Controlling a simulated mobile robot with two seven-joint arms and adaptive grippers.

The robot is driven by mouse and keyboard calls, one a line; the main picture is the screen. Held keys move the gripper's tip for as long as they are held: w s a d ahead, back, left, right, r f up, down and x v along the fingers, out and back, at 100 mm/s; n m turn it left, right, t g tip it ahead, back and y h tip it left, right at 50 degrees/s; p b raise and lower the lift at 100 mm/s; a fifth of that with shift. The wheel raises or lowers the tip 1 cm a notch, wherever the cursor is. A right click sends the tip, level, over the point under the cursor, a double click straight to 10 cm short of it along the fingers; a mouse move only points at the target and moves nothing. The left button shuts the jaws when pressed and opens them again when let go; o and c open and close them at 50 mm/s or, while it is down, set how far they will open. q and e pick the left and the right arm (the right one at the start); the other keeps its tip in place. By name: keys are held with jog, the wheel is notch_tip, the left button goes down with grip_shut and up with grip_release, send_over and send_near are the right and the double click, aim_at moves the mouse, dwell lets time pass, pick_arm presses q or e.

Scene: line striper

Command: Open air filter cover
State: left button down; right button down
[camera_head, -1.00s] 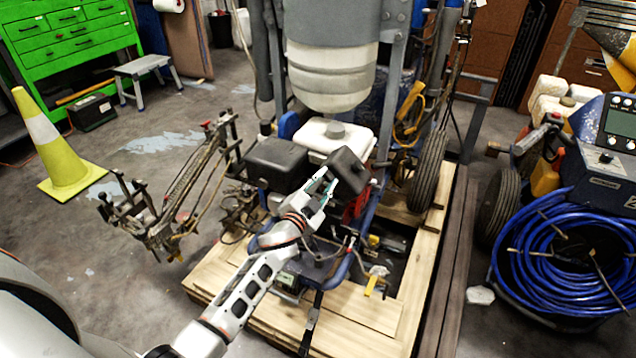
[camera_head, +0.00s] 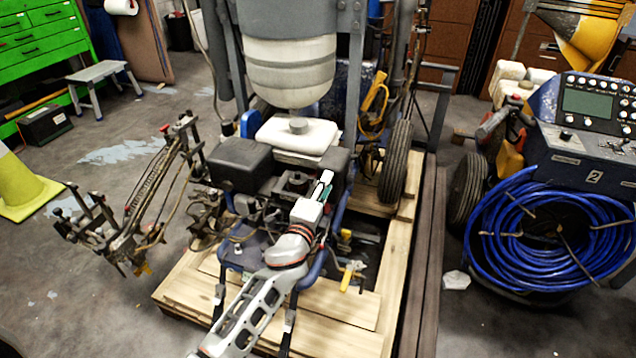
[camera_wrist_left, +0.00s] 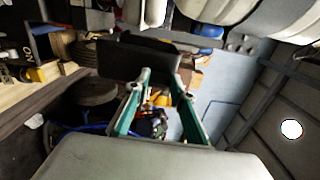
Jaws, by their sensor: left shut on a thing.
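The air filter cover is a black box-like shell (camera_head: 337,164) on the right of the engine in the head view. My left gripper (camera_head: 322,187) reaches up from below and is shut on the cover's near edge. In the left wrist view the cover is a dark slab (camera_wrist_left: 138,62) at the tips of the green-edged fingers (camera_wrist_left: 160,88). Dark engine parts (camera_head: 294,184) show between the cover and a second black box (camera_head: 240,164) on the left. I cannot tell whether the cover still touches the engine. My right gripper is not in view.
The line striper stands on a wooden pallet (camera_head: 330,310). A white tank (camera_head: 298,134) and a large hanging container (camera_head: 290,70) are close behind the cover. A tyre (camera_head: 396,162) stands to the right. A blue hose coil (camera_head: 545,235) lies farther right.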

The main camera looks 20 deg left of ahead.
pick_arm(q)
jog(key=shift+d+f+m, duration=0.4)
jog(key=shift+d+m, duration=0.2)
jog(key=shift+m, duration=0.1)
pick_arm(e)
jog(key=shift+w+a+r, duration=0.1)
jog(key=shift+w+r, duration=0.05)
pick_arm(q)
jog(key=c, duration=1.7)
grip_release()
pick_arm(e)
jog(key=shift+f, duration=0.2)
pick_arm(q)
jog(key=shift+s, duration=0.15)
jog(key=s, duration=1.2)
jog(key=shift+a, duration=0.2)
